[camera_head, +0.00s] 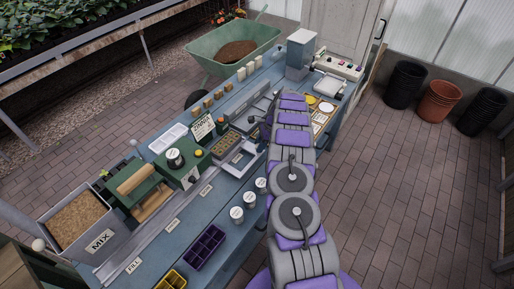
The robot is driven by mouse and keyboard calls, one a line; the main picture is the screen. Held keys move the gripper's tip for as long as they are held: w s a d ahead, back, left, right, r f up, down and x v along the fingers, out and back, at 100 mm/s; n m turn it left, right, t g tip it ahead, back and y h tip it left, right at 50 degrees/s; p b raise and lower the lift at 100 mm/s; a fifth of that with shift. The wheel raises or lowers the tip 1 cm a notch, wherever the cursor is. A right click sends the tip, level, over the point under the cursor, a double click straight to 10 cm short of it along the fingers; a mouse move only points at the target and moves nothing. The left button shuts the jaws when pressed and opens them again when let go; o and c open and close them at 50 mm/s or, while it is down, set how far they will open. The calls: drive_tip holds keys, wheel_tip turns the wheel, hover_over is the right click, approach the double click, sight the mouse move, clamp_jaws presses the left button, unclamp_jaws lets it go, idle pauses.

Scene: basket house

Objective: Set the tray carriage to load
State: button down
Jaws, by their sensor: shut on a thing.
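The tray carriage (230,171) looks like a pale, open frame on the long rail of the blue bench, near the bench's middle. My gripper (262,134) is at the carriage's far right side, small and dark at the end of my arm. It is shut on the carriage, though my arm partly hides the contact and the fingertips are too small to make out. A FILL label (133,265) marks the near end of the rail. Other labels along the rail are too small to read, so I cannot tell which marks load.
A MIX bin (77,218) of brown material stands at the bench's near left. White-lidded pots (249,200) and a dark purple cell tray (205,246) sit at the front. A green wheelbarrow (232,50) stands behind. The paved floor at right is clear up to stacked pots (439,101).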

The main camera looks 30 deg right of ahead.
drive_tip(key=shift+w+r, duration=0.1)
drive_tip(key=shift+w, duration=0.05)
drive_tip(key=shift+d+r, duration=0.1)
drive_tip(key=shift+d, duration=0.05)
idle(0.4)
drive_tip(key=c, duration=1.1)
unclamp_jaws()
drive_tip(key=o, duration=0.3)
drive_tip(key=shift+d, duration=0.15)
drive_tip(key=shift+o, duration=0.2)
drive_tip(key=shift+d+r, duration=0.1)
drive_tip(key=shift+r, duration=0.2)
drive_tip(key=p+v, duration=0.1)
drive_tip(key=v, duration=1.5)
drive_tip(key=shift+d+p, duration=0.15)
drive_tip(key=shift+p, duration=0.15)
